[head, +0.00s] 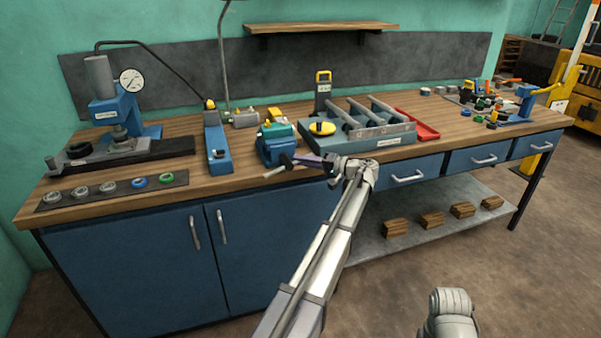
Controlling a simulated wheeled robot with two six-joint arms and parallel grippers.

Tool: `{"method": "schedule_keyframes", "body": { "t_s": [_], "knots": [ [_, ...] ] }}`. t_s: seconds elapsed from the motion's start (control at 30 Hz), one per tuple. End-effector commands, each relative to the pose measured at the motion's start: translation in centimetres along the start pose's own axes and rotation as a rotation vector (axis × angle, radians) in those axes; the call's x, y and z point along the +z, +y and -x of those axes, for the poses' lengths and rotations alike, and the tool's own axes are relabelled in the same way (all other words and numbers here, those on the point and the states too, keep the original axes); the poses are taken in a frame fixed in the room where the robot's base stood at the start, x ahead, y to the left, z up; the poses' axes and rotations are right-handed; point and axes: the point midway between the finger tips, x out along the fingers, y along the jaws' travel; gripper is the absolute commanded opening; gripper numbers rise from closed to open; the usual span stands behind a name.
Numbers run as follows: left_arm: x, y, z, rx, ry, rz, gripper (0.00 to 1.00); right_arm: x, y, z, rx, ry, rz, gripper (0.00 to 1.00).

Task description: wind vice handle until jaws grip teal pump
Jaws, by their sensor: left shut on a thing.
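The blue vice (270,152) stands at the front edge of the wooden bench. The teal pump (276,130) sits at the top of the vice, between or on its jaws; any gap at the jaws is too small to tell. The vice handle (276,172) sticks out at the front of the vice. My left gripper (306,160) is at the front right of the vice, shut on the handle; its fingertips are small and partly hidden. Of my right arm only a grey link shows at the bottom right, and its gripper is not in view.
A blue press with a gauge (131,80) stands at the left. A blue upright device (217,145) is left of the vice. A grey-blue fixture with rollers (365,140) and a red tray (413,122) are to the right. Drawers (414,172) lie below the bench top.

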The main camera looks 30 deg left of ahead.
Motion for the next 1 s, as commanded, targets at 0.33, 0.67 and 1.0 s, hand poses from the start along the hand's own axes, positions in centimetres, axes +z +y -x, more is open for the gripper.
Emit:
{"method": "schedule_keyframes", "body": {
  "t_s": [0.33,0.67,1.0],
  "knots": [
    [1.0,2.4,0.3,-0.212,0.057,-0.215,0.00,-0.4,-0.7,-7.3,0.000,0.000,0.000,0.50],
    [1.3,2.8,0.2,-0.355,0.097,-0.355,0.00,-0.6,-1.0,-10.9,0.000,0.000,0.000,0.50],
    [1.2,2.8,0.1,-0.416,0.115,-0.415,0.00,-0.7,-1.2,-12.1,0.000,0.000,0.000,0.50]
  ]
}}
